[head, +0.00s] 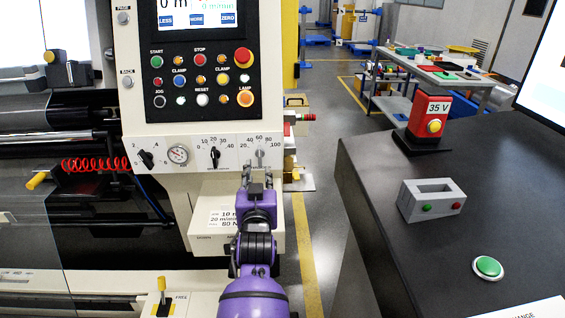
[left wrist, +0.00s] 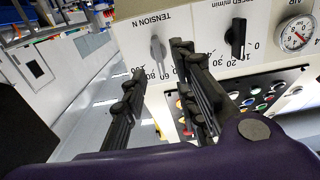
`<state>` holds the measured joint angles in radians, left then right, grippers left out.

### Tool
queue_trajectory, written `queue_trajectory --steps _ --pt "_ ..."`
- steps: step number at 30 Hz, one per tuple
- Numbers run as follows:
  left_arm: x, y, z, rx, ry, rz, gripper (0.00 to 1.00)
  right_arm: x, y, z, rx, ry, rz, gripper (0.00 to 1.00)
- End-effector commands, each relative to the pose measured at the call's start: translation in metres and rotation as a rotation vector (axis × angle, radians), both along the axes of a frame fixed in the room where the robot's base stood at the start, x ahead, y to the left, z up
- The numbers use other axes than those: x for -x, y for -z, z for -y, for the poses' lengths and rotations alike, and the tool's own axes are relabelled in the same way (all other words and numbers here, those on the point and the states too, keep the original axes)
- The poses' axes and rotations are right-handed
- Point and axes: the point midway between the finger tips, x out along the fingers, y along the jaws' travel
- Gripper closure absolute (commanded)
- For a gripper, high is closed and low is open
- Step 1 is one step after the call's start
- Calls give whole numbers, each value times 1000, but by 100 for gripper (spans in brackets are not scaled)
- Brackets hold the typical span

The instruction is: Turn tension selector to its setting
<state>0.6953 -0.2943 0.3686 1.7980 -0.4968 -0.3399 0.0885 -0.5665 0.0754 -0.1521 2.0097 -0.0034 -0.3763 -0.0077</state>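The tension selector (head: 259,154) is a light grey bar knob on the white panel strip, standing about upright below its number scale. It also shows in the left wrist view (left wrist: 158,52), under the printed label "TENSION N", upside down there. My left gripper (head: 257,178) is just below the knob in the head view. In the left wrist view the two dark fingers (left wrist: 156,62) are apart, with the knob showing in the gap between their tips. Contact with the knob cannot be made out. A card (head: 222,218) below the panel reads in part "20 m/min" and "80 N". My right gripper is not seen.
A black speed knob (head: 215,155) sits close left of the selector, then a round gauge (head: 178,154) and another black knob (head: 146,158). The button panel (head: 199,85) is above. A dark table (head: 400,250) stands on the right, with floor between it and the machine.

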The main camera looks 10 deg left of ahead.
Motion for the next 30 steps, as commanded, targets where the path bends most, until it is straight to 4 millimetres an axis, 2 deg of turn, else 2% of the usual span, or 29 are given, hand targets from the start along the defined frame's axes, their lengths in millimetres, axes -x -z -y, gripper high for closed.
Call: queue_trajectory --steps 6,12,18,29,30 --pt "-19 -8 -3 2 -3 11 73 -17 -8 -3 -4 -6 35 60" --pt "-51 -8 -12 2 -2 11 73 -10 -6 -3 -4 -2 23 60" --pt "-73 -7 -18 2 -2 10 73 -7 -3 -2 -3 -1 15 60" --pt "-79 -6 -21 4 -3 9 73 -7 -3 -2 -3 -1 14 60" --pt "-79 -6 -21 4 -3 9 78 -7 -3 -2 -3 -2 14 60"
